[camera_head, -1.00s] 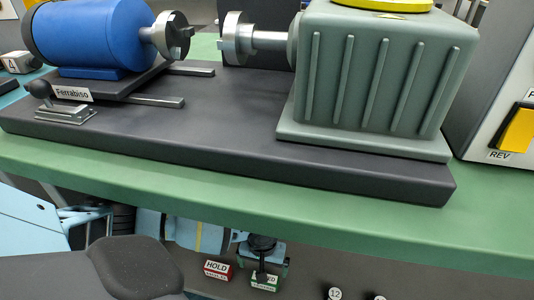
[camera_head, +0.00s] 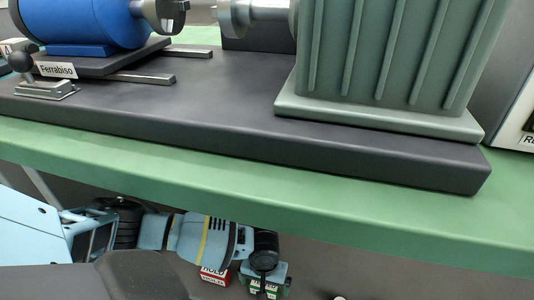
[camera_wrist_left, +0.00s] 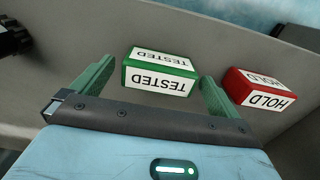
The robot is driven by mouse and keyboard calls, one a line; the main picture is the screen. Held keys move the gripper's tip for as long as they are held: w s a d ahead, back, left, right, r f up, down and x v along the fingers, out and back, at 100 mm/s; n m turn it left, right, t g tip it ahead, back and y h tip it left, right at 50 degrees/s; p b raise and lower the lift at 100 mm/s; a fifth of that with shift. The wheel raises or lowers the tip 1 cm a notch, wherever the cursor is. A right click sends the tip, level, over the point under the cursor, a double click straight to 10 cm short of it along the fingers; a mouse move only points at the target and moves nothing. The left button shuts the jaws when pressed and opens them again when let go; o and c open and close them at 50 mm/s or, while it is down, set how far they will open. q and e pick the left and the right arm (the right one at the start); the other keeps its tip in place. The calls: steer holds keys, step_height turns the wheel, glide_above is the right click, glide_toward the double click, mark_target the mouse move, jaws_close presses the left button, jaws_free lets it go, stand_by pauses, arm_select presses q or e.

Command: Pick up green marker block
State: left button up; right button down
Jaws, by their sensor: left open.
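The green marker block (camera_wrist_left: 160,61) has white labels reading TESTED and shows in the left wrist view, ahead of my left gripper (camera_wrist_left: 157,73). The gripper's green fingers are open, one to each side of the block in the picture. I cannot tell whether the block is between the fingertips or just beyond them. In the head view my left gripper (camera_head: 264,277) hangs over the block (camera_head: 262,288) below the bench edge and partly hides it. My right gripper is not in view.
A red HOLD block (camera_wrist_left: 259,90) sits close beside the right finger in the wrist view. In the head view, the green bench (camera_head: 400,222) with a dark base plate (camera_head: 390,160), a blue motor (camera_head: 85,22) and a grey-green housing (camera_head: 395,60) overhangs my left arm.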

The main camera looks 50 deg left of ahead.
arm_select(q)
steer(key=shift+f, duration=0.35)
steer(key=shift+r, duration=0.1)
steer(key=c, duration=1)
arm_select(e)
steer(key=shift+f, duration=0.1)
arm_select(q)
steer(key=shift+r+p, duration=0.6)
steer(key=shift+r, duration=0.2)
step_height(320, 180, up, 2)
steer(key=shift+r+p, duration=0.15)
steer(key=shift+p, duration=0.55)
steer(key=shift+s+d+r+p, duration=0.15)
steer(key=shift+d+p, duration=0.45)
steer(key=shift+d, duration=2.05)
steer(key=shift+d+r+p, duration=0.25)
steer(key=shift+d+p, duration=0.4)
steer(key=shift+d, duration=2.05)
steer(key=shift+s+d+r+p, duration=0.15)
steer(key=shift+d+p, duration=0.45)
steer(key=shift+d, duration=2.05)
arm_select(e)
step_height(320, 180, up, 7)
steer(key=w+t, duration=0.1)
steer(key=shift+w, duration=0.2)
